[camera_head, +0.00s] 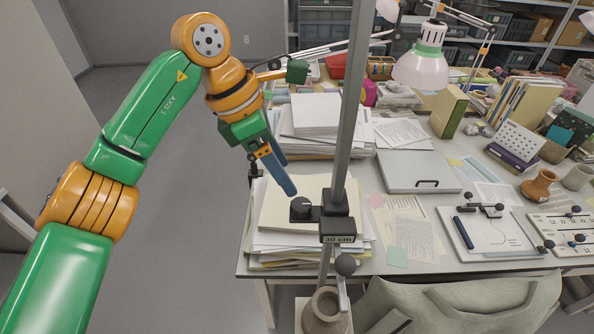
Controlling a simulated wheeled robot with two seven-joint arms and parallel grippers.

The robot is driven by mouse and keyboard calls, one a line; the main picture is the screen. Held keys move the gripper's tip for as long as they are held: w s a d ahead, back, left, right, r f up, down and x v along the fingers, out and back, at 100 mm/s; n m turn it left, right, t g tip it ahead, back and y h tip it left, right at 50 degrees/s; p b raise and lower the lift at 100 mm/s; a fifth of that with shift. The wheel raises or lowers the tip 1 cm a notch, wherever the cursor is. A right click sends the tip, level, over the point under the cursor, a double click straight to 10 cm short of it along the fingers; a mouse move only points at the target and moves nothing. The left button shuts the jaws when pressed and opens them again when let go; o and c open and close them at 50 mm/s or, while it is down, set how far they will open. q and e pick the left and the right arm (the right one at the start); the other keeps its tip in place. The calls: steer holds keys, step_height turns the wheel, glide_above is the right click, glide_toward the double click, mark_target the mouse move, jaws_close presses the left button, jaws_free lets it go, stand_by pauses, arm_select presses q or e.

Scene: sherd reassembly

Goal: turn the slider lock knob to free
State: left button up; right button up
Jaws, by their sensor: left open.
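A vertical metal post (350,110) stands at the table's front edge and carries a dark slider (334,206). A black round knob (300,208) sits on the slider's left side, above a stack of papers. It looks like the slider lock knob; its turn position cannot be read. My right gripper is out of view.
Paper stacks (275,245) lie under and behind the knob. A pottery vessel (325,312) stands below the post. A grey box (418,170), a lamp (421,66) and a clipboard (487,232) are to the right. The floor at left is clear.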

mark_target(299, 202)
arm_select(q)
steer(key=s+f, duration=0.1)
steer(key=s+d+f+p, duration=0.1)
steer(key=s+d+f, duration=0.1)
steer(key=s, duration=0.1)
steer(key=shift+w+d+f, duration=0.2)
steer(key=shift+w+f, duration=0.4)
steer(key=shift+f, duration=0.3)
steer(key=shift+w+f, duration=0.1)
steer(key=shift+w, duration=0.2)
steer(key=c, duration=0.3)
steer(key=shift+s+d, duration=0.15)
steer(key=shift+s, duration=0.15)
steer(key=c, duration=0.7)
steer(key=shift+w, duration=0.1)
jaws_close()
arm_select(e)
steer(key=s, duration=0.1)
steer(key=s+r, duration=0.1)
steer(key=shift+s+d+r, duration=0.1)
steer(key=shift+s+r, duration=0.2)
